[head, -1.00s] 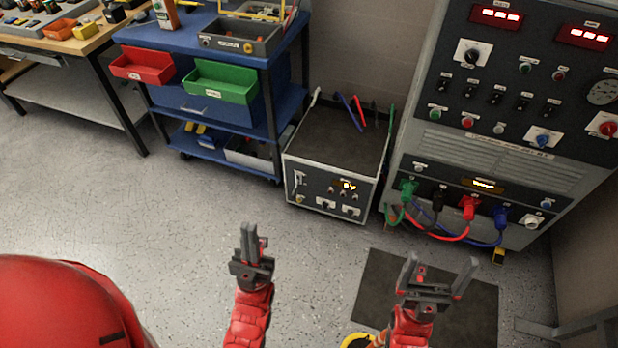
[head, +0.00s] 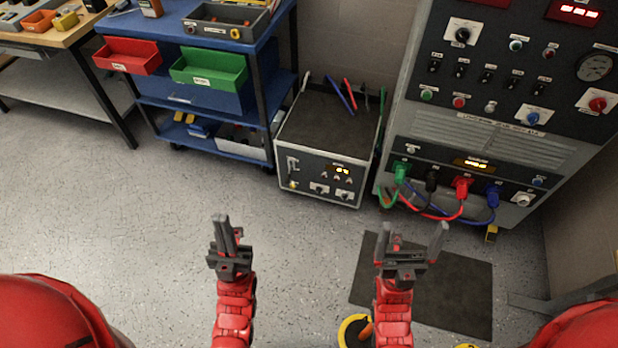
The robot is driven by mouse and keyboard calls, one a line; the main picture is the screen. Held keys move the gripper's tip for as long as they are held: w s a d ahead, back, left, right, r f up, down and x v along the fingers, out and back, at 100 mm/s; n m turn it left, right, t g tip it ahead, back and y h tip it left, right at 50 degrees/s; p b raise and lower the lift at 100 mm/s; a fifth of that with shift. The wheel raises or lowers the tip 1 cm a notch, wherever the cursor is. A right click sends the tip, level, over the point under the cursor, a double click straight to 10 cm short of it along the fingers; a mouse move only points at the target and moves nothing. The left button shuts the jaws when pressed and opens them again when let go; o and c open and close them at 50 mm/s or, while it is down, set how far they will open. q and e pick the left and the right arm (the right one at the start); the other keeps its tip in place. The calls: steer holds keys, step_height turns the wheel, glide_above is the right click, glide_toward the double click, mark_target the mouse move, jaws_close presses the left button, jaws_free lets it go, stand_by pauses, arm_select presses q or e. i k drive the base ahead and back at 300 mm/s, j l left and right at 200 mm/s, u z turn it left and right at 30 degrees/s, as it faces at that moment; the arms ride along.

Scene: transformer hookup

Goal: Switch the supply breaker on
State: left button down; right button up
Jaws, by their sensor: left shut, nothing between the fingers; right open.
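The grey control cabinet (head: 500,150) stands at the upper right with a dark panel. The panel carries a black rotary knob (head: 462,35), a row of small black switches (head: 486,75), a blue knob (head: 533,117) and a red knob (head: 597,104). I cannot tell which is the supply breaker, nor read its position. A low test unit (head: 325,180) with a lit display and a lever switch (head: 293,165) stands left of the cabinet. My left gripper (head: 224,222) is shut and empty over the floor. My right gripper (head: 413,230) is open and empty, below the cabinet in the picture.
Green, black, red and blue plugs (head: 462,187) with cables hang at the cabinet's lower front. A dark mat (head: 455,290) lies before it. A blue cart (head: 265,60) with red and green bins stands left. The floor between is clear.

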mark_target(288, 176)
steer(key=i+j+z, duration=0.25)
steer(key=i+j, duration=0.2)
steer(key=j, duration=0.25)
steer(key=i+z, duration=0.2)
steer(key=i, duration=0.25)
